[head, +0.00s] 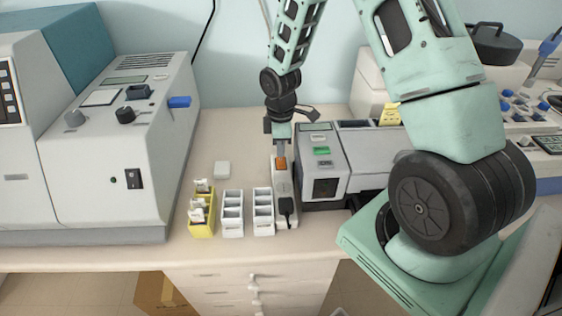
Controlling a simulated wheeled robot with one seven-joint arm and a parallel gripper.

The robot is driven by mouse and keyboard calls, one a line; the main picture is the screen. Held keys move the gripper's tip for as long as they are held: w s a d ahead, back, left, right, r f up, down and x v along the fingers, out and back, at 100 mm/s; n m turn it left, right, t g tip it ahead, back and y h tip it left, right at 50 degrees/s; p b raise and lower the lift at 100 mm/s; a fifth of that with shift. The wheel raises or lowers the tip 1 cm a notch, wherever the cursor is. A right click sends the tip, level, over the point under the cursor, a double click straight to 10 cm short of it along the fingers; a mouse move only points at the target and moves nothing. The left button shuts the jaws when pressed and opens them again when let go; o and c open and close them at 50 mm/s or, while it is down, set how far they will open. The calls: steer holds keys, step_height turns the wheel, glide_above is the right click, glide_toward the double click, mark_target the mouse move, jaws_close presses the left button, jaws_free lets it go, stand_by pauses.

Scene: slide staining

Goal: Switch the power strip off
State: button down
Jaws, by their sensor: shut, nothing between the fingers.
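The power strip (280,219) is a narrow white bar lying on the bench, running away from its front edge. A lit orange switch (281,163) shows near its far end. A black plug (286,206) sits in its near end. My gripper (281,153) points down right above the switch, shut and empty. Its fingertips are at or just over the switch; I cannot tell whether they touch it. The far end of the strip is hidden behind my gripper.
Two white slotted racks (232,232) and a yellow rack (201,228) with slides stand left of the strip. A grey device (320,150) stands close on its right. A large white instrument (120,150) fills the left.

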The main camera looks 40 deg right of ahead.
mark_target(281, 159)
steer(key=shift+f+b, duration=0.55)
steer(key=shift+f, duration=0.3)
stand_by(0.3)
steer(key=shift+r, duration=0.15)
step_height(281, 159, up, 7)
steer(key=p, duration=0.6)
stand_by(0.6)
steer(key=s+a+r+m+b, duration=0.1)
steer(key=s+a+r+b, duration=0.15)
steer(key=a, duration=0.55)
steer(key=s+a+r+b, duration=0.2)
steer(key=s+a+r, duration=0.2)
steer(key=a, duration=0.3)
steer(key=s+a+r+m+b, duration=0.1)
steer(key=s+a, duration=0.3)
steer(key=s, duration=0.5)
steer(key=s+a+r+m+b, duration=0.1)
steer(key=s+a+r+b, duration=0.1)
steer(key=s+a, duration=0.3)
steer(key=s+b, duration=0.1)
steer(key=s, duration=0.2)
steer(key=shift+s+a+y, duration=0.25)
steer(key=shift+s+y, duration=0.05)
steer(key=shift+s, duration=0.1)
